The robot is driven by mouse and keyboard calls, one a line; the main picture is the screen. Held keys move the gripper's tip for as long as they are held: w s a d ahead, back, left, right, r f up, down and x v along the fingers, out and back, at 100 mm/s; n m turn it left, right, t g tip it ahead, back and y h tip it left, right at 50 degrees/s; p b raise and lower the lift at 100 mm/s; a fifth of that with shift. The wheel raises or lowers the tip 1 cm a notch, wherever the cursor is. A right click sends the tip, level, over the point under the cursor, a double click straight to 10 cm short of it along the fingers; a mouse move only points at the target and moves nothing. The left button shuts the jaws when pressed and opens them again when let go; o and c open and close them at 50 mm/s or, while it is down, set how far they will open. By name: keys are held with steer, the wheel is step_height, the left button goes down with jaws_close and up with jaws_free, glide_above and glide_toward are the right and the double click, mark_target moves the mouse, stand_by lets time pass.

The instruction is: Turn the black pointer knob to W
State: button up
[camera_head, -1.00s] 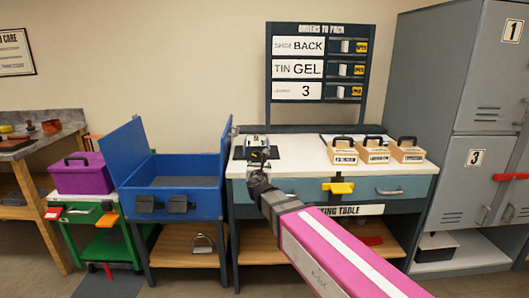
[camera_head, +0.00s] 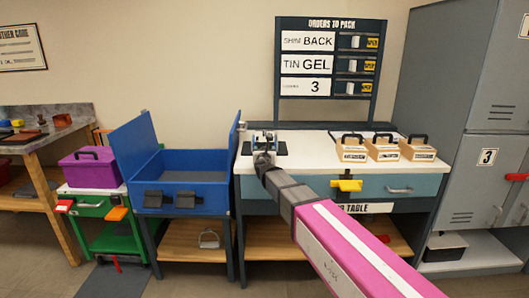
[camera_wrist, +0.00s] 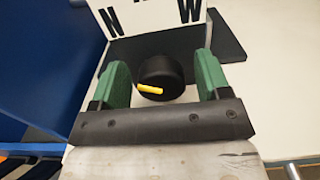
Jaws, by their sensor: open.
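The black pointer knob (camera_wrist: 163,72) is round, with a yellow pointer bar (camera_wrist: 150,89) on its lower left part. The bar lies nearly crosswise in the wrist view, tilted slightly down to the right. A white plate (camera_wrist: 150,20) behind the knob carries a black N at left and a black W (camera_wrist: 190,11) at right. My gripper (camera_wrist: 161,68) is open, its green fingers on either side of the knob; small gaps seem to show at both sides. In the head view my gripper (camera_head: 264,146) is over the left end of the packing table, and the knob cannot be made out.
The packing table (camera_head: 310,146) carries several wooden boxes (camera_head: 384,150) with black handles at right. A blue open bin (camera_head: 185,190) stands close on the left. The white tabletop between gripper and boxes is clear. Grey lockers (camera_head: 490,130) stand at far right.

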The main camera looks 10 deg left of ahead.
steer(key=shift+w, duration=0.1)
steer(key=c, duration=0.9)
steer(key=shift+m, duration=0.4)
steer(key=shift+d+m, duration=0.1)
steer(key=shift+m, duration=2.6)
steer(key=o, duration=0.9)
